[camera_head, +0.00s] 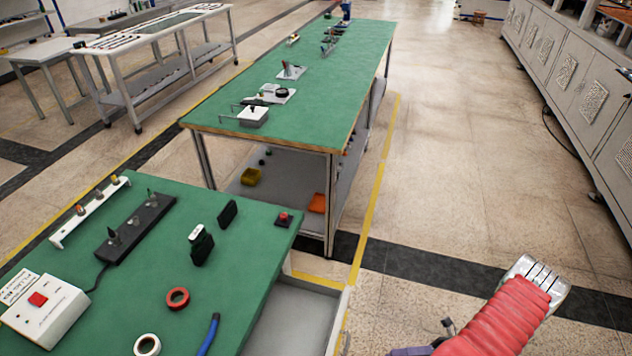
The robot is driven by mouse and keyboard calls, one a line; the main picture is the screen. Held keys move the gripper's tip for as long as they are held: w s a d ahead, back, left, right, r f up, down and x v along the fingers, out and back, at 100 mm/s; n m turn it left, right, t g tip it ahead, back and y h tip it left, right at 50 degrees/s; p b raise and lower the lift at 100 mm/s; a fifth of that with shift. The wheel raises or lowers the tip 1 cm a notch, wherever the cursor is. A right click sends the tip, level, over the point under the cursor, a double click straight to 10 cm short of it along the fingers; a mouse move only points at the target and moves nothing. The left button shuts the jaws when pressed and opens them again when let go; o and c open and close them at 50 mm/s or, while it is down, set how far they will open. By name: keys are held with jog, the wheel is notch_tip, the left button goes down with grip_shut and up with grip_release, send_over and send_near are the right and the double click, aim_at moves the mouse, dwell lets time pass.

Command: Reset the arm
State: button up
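My arm, in a red ribbed sleeve, reaches in from the bottom right of the head view. Its silver end, my gripper (540,272), is over the bare floor, to the right of the near green-topped bench (130,290) and apart from it. I cannot make out separate fingers or a gap between them, so its opening is unclear. I see nothing held at its tip.
The near bench carries a white box with a red button (45,312), a black rack (135,230), tape rings (177,298) and small tools. A long green bench (330,80) stands behind. Grey cabinets (575,75) line the right. Floor between is clear.

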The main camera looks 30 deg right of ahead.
jog(key=s+a+f+n+g+h, duration=0.1)
jog(key=s+a+f+n+g, duration=0.15)
jog(key=n, duration=0.45)
jog(key=w+r+n+g+h, duration=0.2)
jog(key=w+r+n+h, duration=0.25)
jog(key=r+n, duration=0.35)
jog(key=w+r+n+g+h, duration=0.3)
jog(key=r+n+h, duration=0.2)
jog(key=r+n, duration=0.3)
jog(key=w+r+n+g+h, duration=0.2)
jog(key=w+r+n+h, duration=0.3)
jog(key=r, duration=0.5)
jog(key=a+r+n+t+h, duration=0.3)
jog(key=a+r+n+t, duration=0.4)
jog(key=a+r, duration=1.3)
jog(key=w+r+n, duration=0.1)
jog(key=n, duration=0.3)
jog(key=shift+r+n+t, duration=0.3)
jog(key=shift+r+t, duration=0.05)
